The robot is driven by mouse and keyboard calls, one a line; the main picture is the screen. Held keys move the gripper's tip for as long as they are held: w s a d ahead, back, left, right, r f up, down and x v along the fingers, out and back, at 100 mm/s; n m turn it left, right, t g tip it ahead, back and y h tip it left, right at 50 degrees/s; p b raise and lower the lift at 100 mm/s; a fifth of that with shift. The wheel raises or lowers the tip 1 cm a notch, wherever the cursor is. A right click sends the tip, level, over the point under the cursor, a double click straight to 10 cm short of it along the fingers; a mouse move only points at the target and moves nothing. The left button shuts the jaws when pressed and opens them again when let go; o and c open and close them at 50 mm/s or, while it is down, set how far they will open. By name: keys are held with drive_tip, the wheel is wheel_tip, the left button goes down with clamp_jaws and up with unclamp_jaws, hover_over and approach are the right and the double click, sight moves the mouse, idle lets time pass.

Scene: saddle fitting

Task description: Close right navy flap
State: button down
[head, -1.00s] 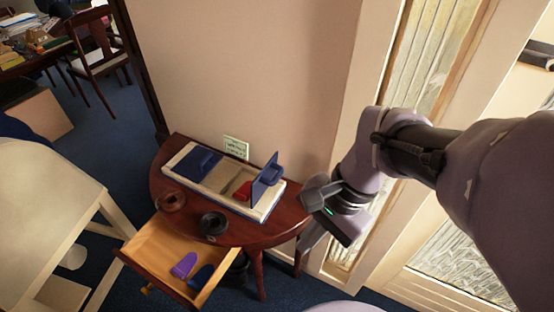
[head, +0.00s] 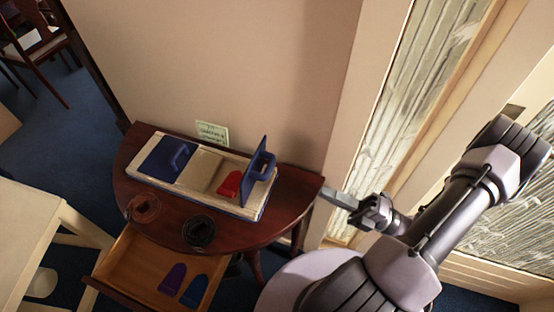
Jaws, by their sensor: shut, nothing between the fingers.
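The right navy flap (head: 256,178) stands upright at the right end of a pale box (head: 205,190) on the table, its handle facing right. The left navy flap (head: 160,160) lies flat over the box's left part, handle up. A red piece (head: 230,184) lies in the open part of the box, just left of the upright flap. My gripper (head: 326,194) is shut and empty, its fingers pointing left near the table's right edge. It is to the right of the upright flap and apart from it.
The dark red half-round table (head: 290,205) stands against the wall. A brown ring (head: 143,208) and a black ring (head: 199,231) lie at its front. Its open drawer (head: 135,265) holds a purple piece (head: 172,279) and a blue piece (head: 194,290). A small sign (head: 212,133) stands behind the box.

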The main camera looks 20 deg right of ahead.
sight(262, 175)
drive_tip(key=p+x, duration=0.1)
drive_tip(key=x, duration=1.1)
drive_tip(key=shift+a, duration=0.2)
drive_tip(key=shift+s+r+p, duration=0.1)
drive_tip(key=shift+p, duration=0.4)
